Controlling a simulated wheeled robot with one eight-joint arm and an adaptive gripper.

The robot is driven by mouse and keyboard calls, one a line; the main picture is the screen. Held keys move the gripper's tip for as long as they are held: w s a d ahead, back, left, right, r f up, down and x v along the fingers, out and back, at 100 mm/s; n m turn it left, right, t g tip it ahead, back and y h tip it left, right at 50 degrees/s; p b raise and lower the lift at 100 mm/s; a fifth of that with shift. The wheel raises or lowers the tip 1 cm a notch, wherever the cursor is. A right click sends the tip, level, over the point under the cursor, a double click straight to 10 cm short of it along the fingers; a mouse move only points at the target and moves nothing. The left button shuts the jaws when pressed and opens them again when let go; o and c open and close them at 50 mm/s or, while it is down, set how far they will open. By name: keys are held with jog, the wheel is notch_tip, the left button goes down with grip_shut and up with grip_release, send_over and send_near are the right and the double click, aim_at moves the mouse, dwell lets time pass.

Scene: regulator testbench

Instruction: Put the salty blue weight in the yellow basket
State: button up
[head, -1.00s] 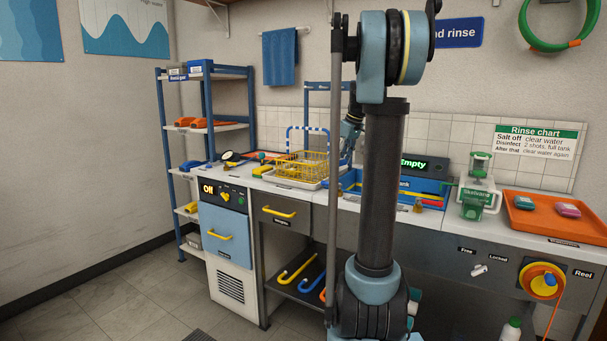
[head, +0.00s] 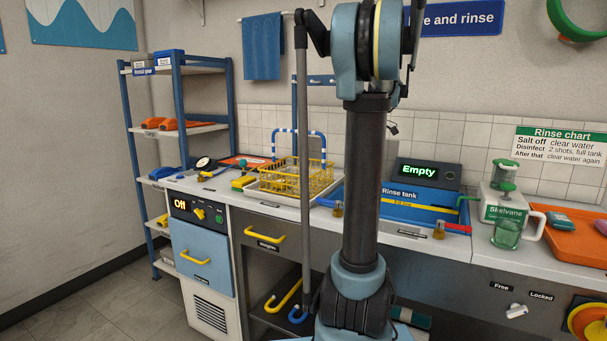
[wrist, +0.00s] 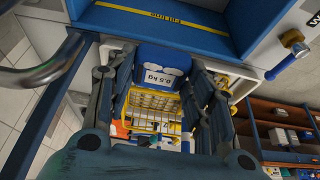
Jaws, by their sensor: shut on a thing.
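In the wrist view a blue weight (wrist: 163,57) with a white "0.5 kg" label sits between the fingers of my gripper (wrist: 160,78), which is shut on it. Whether salt is on the weight is too small to tell. The yellow wire basket (wrist: 152,103) shows beyond the weight in the wrist view, with the weight apart from it in the picture. My gripper and the weight are hidden behind my arm in the head view.
The blue rinse tank (head: 425,203) is right of the basket, with a display reading "Empty" (head: 429,174). A small yellow block (head: 243,183) lies left of the basket. A green-and-white Skelvane device (head: 507,205) stands farther right. A shelf rack (head: 180,110) is at the left.

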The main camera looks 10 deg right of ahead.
jog(key=w+a+f, duration=0.3)
jog(key=w+a, duration=0.7)
jog(key=a, duration=0.4)
jog(key=shift+f, duration=0.25)
jog(key=shift+f, duration=0.6)
jog(key=o, duration=1.2)
jog(key=v, duration=1.3)
jog(key=shift+w+a+r, duration=0.1)
jog(key=shift+a+r, duration=0.05)
